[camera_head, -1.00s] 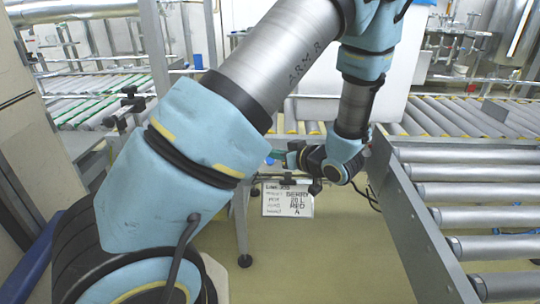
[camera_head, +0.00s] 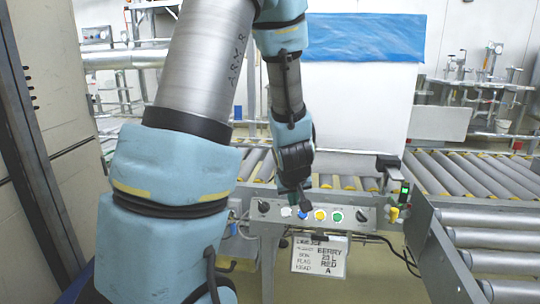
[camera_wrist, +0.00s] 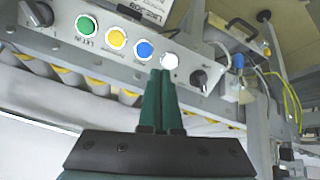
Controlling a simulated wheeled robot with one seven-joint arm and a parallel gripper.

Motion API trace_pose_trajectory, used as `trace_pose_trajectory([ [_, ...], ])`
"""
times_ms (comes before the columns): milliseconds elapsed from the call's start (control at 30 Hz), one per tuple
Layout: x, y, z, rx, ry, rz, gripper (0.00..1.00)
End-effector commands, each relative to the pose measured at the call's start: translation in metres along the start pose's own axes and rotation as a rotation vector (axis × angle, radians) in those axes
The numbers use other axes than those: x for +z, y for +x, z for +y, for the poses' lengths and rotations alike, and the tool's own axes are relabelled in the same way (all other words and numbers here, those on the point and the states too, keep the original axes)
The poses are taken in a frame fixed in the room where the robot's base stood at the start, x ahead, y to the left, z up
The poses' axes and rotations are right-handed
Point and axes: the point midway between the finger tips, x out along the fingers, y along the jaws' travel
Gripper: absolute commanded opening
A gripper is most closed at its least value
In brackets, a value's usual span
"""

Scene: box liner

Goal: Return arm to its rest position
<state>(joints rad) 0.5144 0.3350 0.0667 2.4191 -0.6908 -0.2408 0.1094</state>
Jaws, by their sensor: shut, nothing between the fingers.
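My gripper (camera_wrist: 159,99) shows in the wrist view with its two dark green fingers shut together and nothing between them. In that view its tips lie over the control panel (camera_wrist: 228,112), close to the white button (camera_wrist: 169,61); I cannot tell whether they touch it. In the head view my arm reaches down from the top, and its wrist end is in front of the conveyor, above the left part of the panel (camera_head: 347,218). The gripper's fingers are mostly hidden there.
The panel also carries blue, yellow (camera_head: 320,215) and green (camera_head: 336,216) buttons and black knobs. A written sign (camera_head: 320,256) hangs below it. Roller conveyors (camera_head: 490,178) run behind and at right. A white box (camera_head: 360,110) with a blue liner (camera_head: 366,38) stands behind the arm.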

Motion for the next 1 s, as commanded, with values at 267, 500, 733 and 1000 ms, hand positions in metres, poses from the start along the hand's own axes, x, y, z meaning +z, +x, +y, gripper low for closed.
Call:
trace_pose_trajectory([
  [267, 0.036, -0.065, -0.078, 0.007, 0.15, -0.283, 0.0],
  [500, 0.067, -0.112, -0.143, -0.085, 0.244, -0.45, 0.0],
  [733, 0.043, -0.15, -0.133, -0.083, 0.251, -0.456, 0.0],
  [1000, 0.005, -0.206, -0.121, -0.082, 0.251, -0.455, 0.0],
])
